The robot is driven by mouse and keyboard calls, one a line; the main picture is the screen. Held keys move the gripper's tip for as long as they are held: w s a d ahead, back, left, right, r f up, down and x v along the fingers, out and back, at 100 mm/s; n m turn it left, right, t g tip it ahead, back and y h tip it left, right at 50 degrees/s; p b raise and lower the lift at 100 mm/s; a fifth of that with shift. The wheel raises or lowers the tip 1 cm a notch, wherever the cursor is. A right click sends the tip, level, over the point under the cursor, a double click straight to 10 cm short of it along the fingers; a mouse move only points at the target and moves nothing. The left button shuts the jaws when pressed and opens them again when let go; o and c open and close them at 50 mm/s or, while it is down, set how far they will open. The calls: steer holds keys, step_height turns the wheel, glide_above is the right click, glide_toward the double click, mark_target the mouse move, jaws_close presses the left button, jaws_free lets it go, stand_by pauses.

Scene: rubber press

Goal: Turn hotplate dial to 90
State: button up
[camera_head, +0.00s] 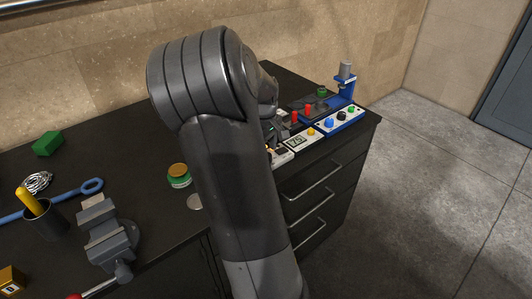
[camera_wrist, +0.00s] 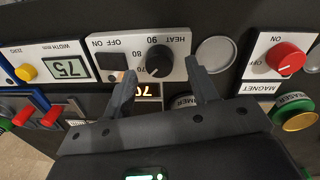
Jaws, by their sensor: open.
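The hotplate dial (camera_wrist: 159,60) is a round black knob on a white HEAT panel (camera_wrist: 182,43), upside down in the wrist view. Marks 90, 80 and 70 run along the dial's left side; its pointer seems to face the 70 side. A lit display (camera_wrist: 147,91) below reads 70, partly covered by a finger. My gripper (camera_wrist: 161,66) is open, with one fingertip on each side of the dial in the picture. No contact shows, and the remaining gap in depth cannot be told. In the head view my arm hides the dial and most of the gripper.
A WIDTH panel (camera_wrist: 45,65) with a yellow knob lies left in the wrist view. A MAGNET panel (camera_wrist: 281,55) with a red knob lies right. Jars sit near my fingers. In the head view, a vise (camera_head: 105,232) and green-lidded jar (camera_head: 179,176) stand on the dark bench.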

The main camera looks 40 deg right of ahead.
steer(key=shift+f, duration=1)
steer(key=c, duration=1)
steer(key=shift+o, duration=0.2)
